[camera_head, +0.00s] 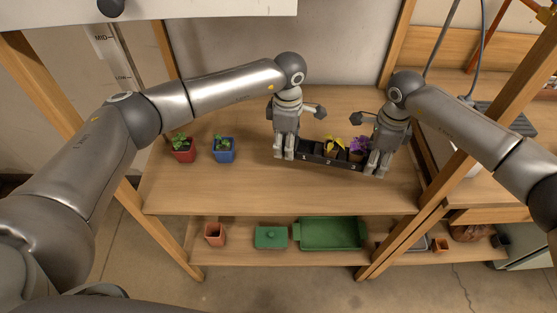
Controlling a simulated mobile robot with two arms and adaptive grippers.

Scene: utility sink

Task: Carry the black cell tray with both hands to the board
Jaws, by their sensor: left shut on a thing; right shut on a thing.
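The black cell tray (330,162) is a long narrow tray with numbered cells 1, 2 and 3 on its front. A yellow-flowered plant (333,145) stands in its middle cell and a purple-flowered plant (357,148) in the right cell. Cell 1 shows no plant. My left gripper (284,153) is shut on the tray's left end. My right gripper (376,168) is shut on its right end. The tray is over the wooden board (240,190); I cannot tell whether it touches it. The fingertips partly hide the tray's ends.
A red pot (183,155) and a blue pot (223,155) with green plants stand on the board's left. The lower shelf holds a terracotta pot (215,235), a green box (271,238) and a green tray (331,234). Wooden posts flank the board. Its front middle is clear.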

